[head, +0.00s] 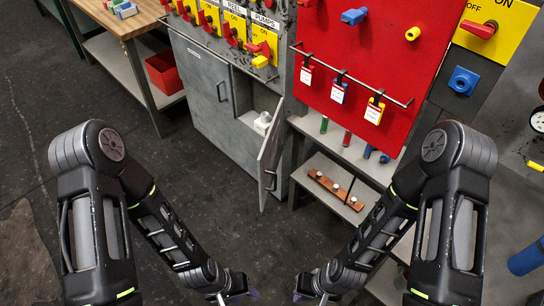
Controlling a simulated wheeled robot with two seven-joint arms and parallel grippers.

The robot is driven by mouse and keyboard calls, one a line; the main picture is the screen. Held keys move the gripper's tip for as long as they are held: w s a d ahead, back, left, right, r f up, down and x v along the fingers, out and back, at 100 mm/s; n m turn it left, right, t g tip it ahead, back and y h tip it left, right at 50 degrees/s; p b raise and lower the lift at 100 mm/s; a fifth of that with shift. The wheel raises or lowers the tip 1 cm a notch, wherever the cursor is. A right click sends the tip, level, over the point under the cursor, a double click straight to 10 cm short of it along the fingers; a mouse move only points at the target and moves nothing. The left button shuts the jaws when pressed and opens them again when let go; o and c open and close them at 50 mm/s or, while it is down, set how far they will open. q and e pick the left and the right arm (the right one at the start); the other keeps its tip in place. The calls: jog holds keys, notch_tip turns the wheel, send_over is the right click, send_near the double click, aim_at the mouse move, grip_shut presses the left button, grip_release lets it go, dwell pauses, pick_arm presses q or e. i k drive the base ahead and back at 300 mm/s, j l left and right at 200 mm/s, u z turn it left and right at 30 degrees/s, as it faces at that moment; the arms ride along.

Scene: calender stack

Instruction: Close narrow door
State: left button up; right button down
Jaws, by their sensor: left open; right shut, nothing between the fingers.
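The narrow door (270,153) is a grey metal panel on the right side of the grey cabinet (205,95). It stands open, swung out toward me, with a bar handle near its lower front edge. The cabinet opening behind it shows a white container inside. My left gripper (246,296) is at the bottom edge of the head view, open, its fingertips partly cut off. My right gripper (304,295) is beside it, shut and empty, also partly cut off. Both grippers are nearer to me than the door and apart from it.
A closed wider door (212,100) with a bar handle is left of the opening. Right of the narrow door, a shelf unit (335,150) holds a brown board (335,190). A wooden-topped bench (118,15) is at upper left. The dark floor (215,200) before the cabinet is clear.

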aim_at(271, 152)
jog(key=l+u, duration=0.1)
jog(key=u, duration=0.3)
jog(key=k+l+u, duration=0.1)
jog(key=u, duration=0.25)
jog(key=k+l+u, duration=0.1)
jog(key=u, duration=0.7)
jog(key=k+l, duration=0.05)
